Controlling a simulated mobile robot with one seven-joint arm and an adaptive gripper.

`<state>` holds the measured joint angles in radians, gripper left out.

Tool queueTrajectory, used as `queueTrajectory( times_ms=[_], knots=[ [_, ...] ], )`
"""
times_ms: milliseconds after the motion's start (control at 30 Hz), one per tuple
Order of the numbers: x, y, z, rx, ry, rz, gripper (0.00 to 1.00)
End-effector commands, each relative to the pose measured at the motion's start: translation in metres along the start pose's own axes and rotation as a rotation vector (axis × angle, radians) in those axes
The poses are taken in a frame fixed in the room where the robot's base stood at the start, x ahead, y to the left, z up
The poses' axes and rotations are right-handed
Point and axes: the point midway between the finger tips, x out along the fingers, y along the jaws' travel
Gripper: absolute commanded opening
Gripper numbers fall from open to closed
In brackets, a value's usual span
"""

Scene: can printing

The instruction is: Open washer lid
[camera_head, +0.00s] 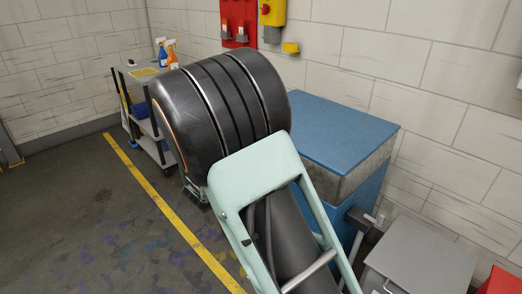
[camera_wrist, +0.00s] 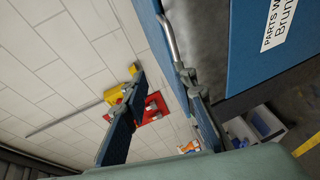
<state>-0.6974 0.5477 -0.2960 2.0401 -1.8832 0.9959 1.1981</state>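The washer is a blue box with a grey band below its blue lid (camera_head: 335,130). The lid lies flat and closed in the head view. In the wrist view, which is turned on its side, the lid's edge (camera_wrist: 150,32) carries a grey bar handle (camera_wrist: 170,38). The washer's blue front (camera_wrist: 245,60) bears a white label. My gripper (camera_wrist: 163,83) is open, its two blue-padded fingers apart with nothing visible between them. Its right fingertip is close to the handle's end; I cannot tell whether they touch. My arm hides the gripper in the head view.
A grey cabinet (camera_head: 425,250) stands right of the washer. A shelf cart (camera_head: 146,112) with spray bottles stands at the back left. Red and yellow wall fittings (camera_head: 238,22) hang behind. Floor left of the yellow line (camera_head: 172,215) is clear.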

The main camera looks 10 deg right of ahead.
Motion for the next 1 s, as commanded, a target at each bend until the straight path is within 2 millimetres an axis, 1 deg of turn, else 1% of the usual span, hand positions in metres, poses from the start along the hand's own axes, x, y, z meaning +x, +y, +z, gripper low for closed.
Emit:
queueTrajectory(
  times_ms=[33, 100, 200, 267, 367, 600, 700, 833, 1000],
  knots=[
    [0.000, -0.015, -0.003, -0.021, 0.015, -0.001, 0.26],
    [-0.001, -0.024, -0.007, -0.038, 0.030, 0.001, 0.26],
    [0.002, -0.028, -0.009, -0.045, 0.037, 0.001, 0.26],
    [0.007, -0.028, -0.009, -0.046, 0.038, 0.001, 0.26],
    [0.022, -0.027, -0.009, -0.046, 0.036, 0.002, 0.26],
    [0.068, -0.027, -0.011, -0.046, 0.035, 0.002, 0.26],
    [0.084, -0.028, -0.011, -0.045, 0.036, 0.000, 0.26],
    [0.098, -0.027, -0.013, -0.045, 0.037, 0.001, 0.26],
    [0.105, -0.027, -0.013, -0.045, 0.038, 0.001, 0.26]
  ],
)
